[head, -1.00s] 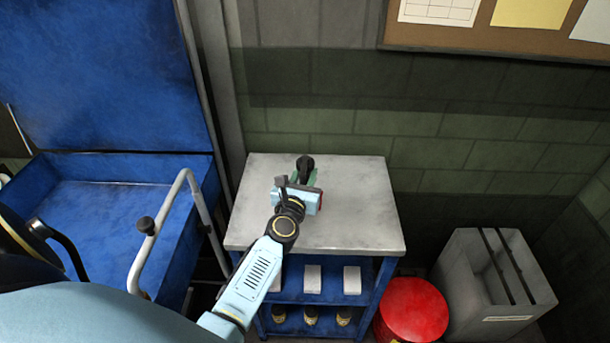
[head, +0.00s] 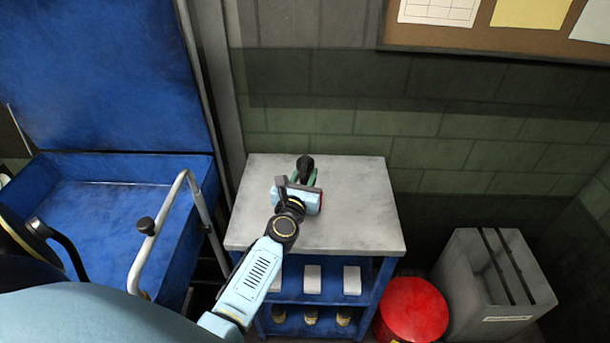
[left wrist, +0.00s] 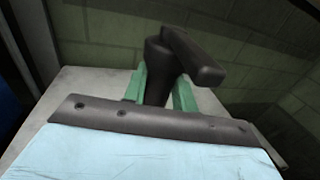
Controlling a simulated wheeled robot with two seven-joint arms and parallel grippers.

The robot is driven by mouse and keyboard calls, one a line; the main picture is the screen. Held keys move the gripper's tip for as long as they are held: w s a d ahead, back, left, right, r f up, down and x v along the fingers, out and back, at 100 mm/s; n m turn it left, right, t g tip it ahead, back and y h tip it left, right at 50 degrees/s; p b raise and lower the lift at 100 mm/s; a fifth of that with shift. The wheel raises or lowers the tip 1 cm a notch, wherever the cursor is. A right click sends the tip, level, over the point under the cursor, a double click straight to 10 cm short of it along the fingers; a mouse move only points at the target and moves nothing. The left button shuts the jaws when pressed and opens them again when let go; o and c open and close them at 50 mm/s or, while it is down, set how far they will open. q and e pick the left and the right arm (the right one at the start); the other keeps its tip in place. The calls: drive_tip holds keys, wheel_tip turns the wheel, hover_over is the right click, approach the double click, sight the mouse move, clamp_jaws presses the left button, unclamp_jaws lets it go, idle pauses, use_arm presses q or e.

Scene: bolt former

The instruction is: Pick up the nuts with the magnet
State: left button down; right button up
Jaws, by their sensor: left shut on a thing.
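A dark tool with a T-shaped handle (head: 305,163), which I take to be the magnet, is above the grey top of a small blue cabinet. It also shows in the left wrist view (left wrist: 172,65), upright between two green fingers. My left gripper (head: 307,180) is shut on this tool near the back of the cabinet top. The gripper body hides the tool's lower end, so I cannot tell whether it touches the surface. No nuts can be made out in either view. My right gripper is not in view.
The grey cabinet top (head: 360,215) is otherwise clear. White boxes (head: 313,279) and bottles (head: 310,315) sit on its shelves. A red drum (head: 412,310) and a grey bin (head: 470,290) stand to the right. A blue machine tray (head: 120,205) with a metal rail (head: 165,220) is at left.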

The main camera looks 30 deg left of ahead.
sight(305, 158)
use_arm(q)
drive_tip(key=shift+r+p, duration=3.8)
drive_tip(key=shift+r, duration=0.35)
drive_tip(key=w+a+r, duration=0.1)
drive_tip(key=a, duration=0.4)
drive_tip(key=shift+w+a+p, duration=0.3)
drive_tip(key=shift+w+p, duration=0.05)
drive_tip(key=shift+w, duration=0.05)
wheel_tip(305, 158, down, 9)
drive_tip(key=b, duration=0.9)
